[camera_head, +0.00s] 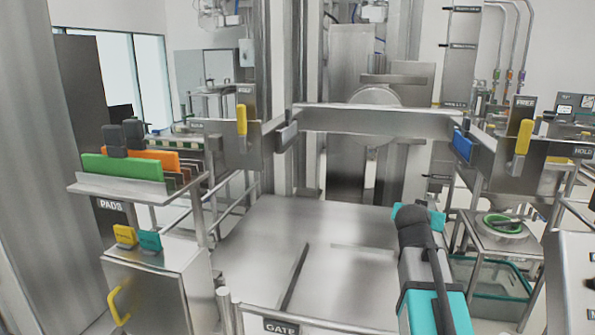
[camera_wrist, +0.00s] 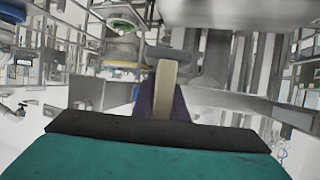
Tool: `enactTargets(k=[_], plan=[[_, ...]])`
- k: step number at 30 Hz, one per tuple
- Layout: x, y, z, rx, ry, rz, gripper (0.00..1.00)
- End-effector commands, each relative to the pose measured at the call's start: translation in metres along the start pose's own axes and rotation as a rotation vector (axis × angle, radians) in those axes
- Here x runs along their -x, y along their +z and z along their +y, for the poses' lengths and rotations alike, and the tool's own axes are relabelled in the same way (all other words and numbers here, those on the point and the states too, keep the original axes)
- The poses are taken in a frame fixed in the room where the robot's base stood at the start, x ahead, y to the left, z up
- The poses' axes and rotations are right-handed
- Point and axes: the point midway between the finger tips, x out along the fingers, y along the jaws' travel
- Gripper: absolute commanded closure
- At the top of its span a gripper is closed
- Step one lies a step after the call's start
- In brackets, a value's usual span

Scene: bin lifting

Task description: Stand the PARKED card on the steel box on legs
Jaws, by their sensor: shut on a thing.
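In the wrist view my gripper (camera_wrist: 165,88) is shut on a narrow pale tan thing (camera_wrist: 164,92), seen nearly edge-on between dark jaws. I cannot tell from its edge whether it is the PARKED card. In the head view my teal and dark wrist (camera_head: 420,225) reaches in from the lower right, and the jaws are hidden. A steel box on legs (camera_head: 490,240) stands right of it, with a green ring lying on top.
A PADS shelf (camera_head: 120,188) at left holds green and orange pads. A steel lifting frame (camera_head: 375,120) with yellow handles crosses the middle. A steel platform (camera_head: 300,225) with a GATE label at its front lies below it, mostly bare. A glass-sided tank (camera_head: 500,275) sits below the box.

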Motion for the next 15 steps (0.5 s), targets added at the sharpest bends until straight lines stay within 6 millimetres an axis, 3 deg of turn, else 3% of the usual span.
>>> enactTargets(k=[6, 15], plan=[[0.015, 0.046, -0.073, 0.065, -0.155, -0.001, 1.0], [0.048, 0.1, -0.157, 0.154, -0.374, -0.001, 1.0]])
